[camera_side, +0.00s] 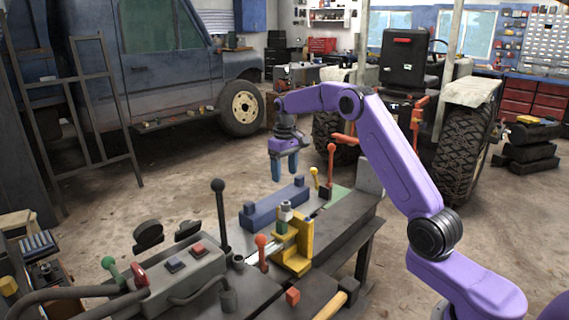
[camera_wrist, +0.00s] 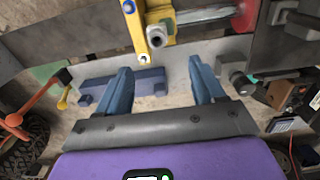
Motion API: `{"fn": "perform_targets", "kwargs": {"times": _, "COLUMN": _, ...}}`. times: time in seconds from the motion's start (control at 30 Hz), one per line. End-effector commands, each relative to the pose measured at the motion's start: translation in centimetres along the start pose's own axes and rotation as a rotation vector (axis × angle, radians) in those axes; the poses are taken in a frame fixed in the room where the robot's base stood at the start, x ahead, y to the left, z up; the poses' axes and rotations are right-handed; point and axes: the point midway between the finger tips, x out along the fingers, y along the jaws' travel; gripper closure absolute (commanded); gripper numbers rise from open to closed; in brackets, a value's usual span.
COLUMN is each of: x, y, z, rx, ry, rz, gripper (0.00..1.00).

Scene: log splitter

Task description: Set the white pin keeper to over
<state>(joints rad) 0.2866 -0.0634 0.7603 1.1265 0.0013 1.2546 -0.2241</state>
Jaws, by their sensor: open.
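In the side view, a small white-and-grey piece (camera_side: 286,211) stands at the top of the yellow bracket (camera_side: 298,255) on the bench; I take it for the white pin keeper, but its exact position is too small to tell. In the wrist view, the yellow bracket (camera_wrist: 160,18) is at the top middle, with a small white end (camera_wrist: 145,58) on its lower arm. My gripper (camera_side: 284,170) is open and empty, pointing down in the air above and behind the bracket. Its two blue fingers (camera_wrist: 160,75) are spread wide and apart from the bracket.
A blue bar (camera_side: 275,206) lies on the bench behind the bracket. An orange-knobbed lever (camera_side: 262,250), a tall black-knobbed lever (camera_side: 219,200), a red-knobbed lever (camera_side: 331,165) and a yellow-knobbed lever (camera_side: 314,177) stand around it. A control box (camera_side: 180,275) is at left.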

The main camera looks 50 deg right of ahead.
Motion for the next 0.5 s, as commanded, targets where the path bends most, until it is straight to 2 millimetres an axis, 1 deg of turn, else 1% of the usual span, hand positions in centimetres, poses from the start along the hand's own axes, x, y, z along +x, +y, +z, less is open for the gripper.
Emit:
{"fn": "perform_targets", "kwargs": {"times": 0.03, "x": -0.7, "y": 0.0, "z": -0.1, "rx": 0.000, "ry": 0.002, "rz": 0.000, "gripper": 0.32}}
{"fn": "perform_targets", "kwargs": {"times": 0.1, "x": -1.4, "y": 0.0, "z": -0.1, "rx": -0.001, "ry": 0.001, "rz": 0.000, "gripper": 0.32}}
{"fn": "perform_targets", "kwargs": {"times": 0.2, "x": -2.0, "y": -0.1, "z": 0.0, "rx": -0.001, "ry": 0.000, "rz": 0.000, "gripper": 0.32}}
{"fn": "perform_targets", "kwargs": {"times": 0.5, "x": -2.3, "y": -0.1, "z": 0.0, "rx": -0.001, "ry": -0.001, "rz": 0.000, "gripper": 0.32}}
